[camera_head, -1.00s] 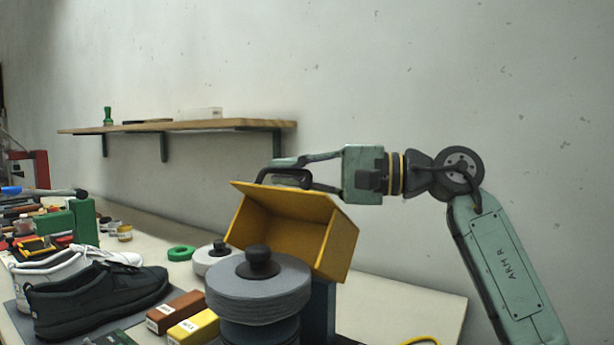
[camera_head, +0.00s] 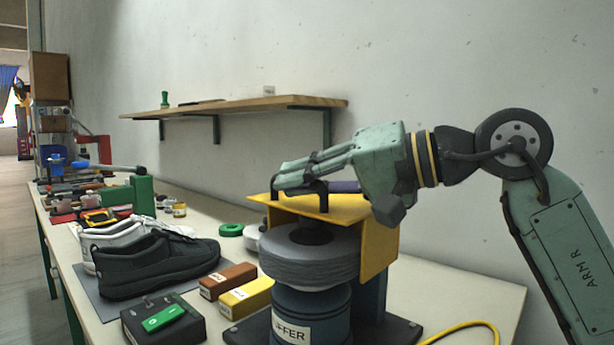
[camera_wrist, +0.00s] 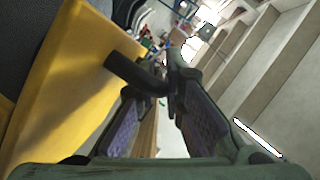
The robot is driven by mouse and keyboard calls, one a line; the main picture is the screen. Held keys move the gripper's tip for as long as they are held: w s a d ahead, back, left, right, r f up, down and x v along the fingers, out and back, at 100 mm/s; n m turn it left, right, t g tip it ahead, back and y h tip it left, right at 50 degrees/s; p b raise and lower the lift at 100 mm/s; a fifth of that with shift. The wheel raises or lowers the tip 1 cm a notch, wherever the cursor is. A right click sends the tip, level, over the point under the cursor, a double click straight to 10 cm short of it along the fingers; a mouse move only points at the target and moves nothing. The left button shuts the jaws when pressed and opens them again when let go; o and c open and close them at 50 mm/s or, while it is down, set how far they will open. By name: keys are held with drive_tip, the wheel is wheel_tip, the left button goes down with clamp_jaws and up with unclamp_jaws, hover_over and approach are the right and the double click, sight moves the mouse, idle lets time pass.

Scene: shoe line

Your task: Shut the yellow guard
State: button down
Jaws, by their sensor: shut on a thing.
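The yellow guard (camera_head: 378,242) is lowered over the grey buffing wheel (camera_head: 311,262), its top panel about level. It also fills the left of the wrist view (camera_wrist: 68,75). The guard's dark handle (camera_wrist: 137,72) stands up from the top panel and passes between my fingers in the wrist view. My gripper (camera_head: 290,181) lies over the top panel, shut on the handle. The wheel sits on the dark buffer body (camera_head: 312,312), and its upper hub is partly hidden under the guard.
Black and white shoes (camera_head: 158,265) stand on a mat to the left. A brown block (camera_head: 227,280), a yellow block (camera_head: 246,296) and a control box with a green button (camera_head: 163,318) lie near the buffer. A wooden shelf (camera_head: 232,106) hangs on the wall. A yellow cable (camera_head: 462,330) lies at front right.

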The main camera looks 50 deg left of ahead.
drive_tip(key=shift+s+f, duration=0.1)
drive_tip(key=shift+f, duration=0.1)
drive_tip(key=c, duration=2)
unclamp_jaws()
drive_tip(key=shift+o, duration=0.2)
drive_tip(key=v, duration=1.2)
